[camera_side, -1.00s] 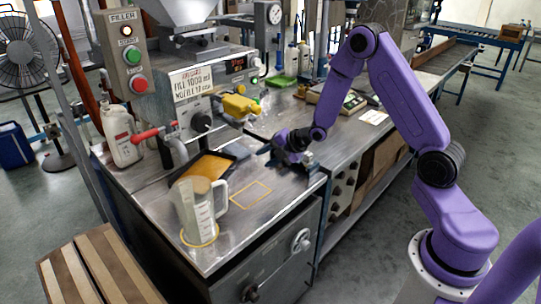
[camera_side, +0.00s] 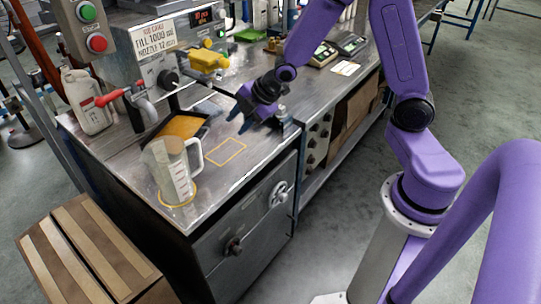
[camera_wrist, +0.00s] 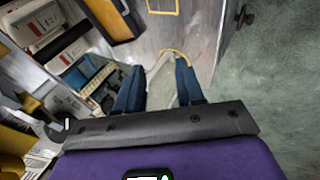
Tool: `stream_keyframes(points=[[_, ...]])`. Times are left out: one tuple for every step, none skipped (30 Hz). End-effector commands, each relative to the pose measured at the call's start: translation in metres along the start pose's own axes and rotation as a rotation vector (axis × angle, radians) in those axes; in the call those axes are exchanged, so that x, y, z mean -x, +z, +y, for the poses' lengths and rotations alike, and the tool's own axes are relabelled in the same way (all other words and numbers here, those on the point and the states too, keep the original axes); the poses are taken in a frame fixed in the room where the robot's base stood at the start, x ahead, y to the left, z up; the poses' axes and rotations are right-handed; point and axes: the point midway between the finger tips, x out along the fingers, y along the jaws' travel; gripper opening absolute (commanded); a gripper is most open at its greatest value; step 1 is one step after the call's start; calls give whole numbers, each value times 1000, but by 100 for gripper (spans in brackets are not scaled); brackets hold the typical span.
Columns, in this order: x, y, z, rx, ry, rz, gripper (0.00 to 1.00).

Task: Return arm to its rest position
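My gripper (camera_side: 238,120) is over the steel bench near its right edge, pointing down and to the left. In the wrist view its two dark blue fingers (camera_wrist: 158,80) are apart, and no object is clearly held between them. A clear measuring jug (camera_side: 172,172) with a handle stands upright at the bench's front corner, inside a yellow ring (camera_side: 190,200). It stands apart from my gripper. In the wrist view, a pale shape lies beyond and between the fingers beside a yellow arc (camera_wrist: 177,52); I cannot tell its details.
A dark tray with an amber surface (camera_side: 183,127) lies behind the jug. An empty yellow rectangle (camera_side: 227,152) is marked on the bench. The filling machine (camera_side: 165,42) with a yellow valve (camera_side: 208,60) stands behind. Grey floor is open at right.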

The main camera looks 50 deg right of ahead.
Motion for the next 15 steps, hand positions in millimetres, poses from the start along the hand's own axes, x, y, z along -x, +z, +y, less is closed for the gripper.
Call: stream_keyframes(points=[[15, -18, -10, -38, -33, 0, 38], [23, -26, -18, -66, -58, -6, 38], [34, -36, -28, -105, -91, -15, 38], [43, -44, -36, -132, -114, -21, 38], [52, -50, -45, -160, -139, -30, 38], [64, -58, -57, -197, -171, -43, 38], [74, -64, -66, -223, -194, -52, 38], [83, -68, -76, -250, -219, -64, 38], [96, -74, -89, -284, -251, -80, 38], [107, -78, -98, -310, -274, -93, 38], [117, -80, -109, -332, -299, -108, 38], [130, -83, -123, -364, -331, -129, 38], [140, -84, -132, -384, -352, -145, 38], [150, -85, -142, -406, -374, -163, 38], [162, -85, -154, -429, -401, -186, 38]])
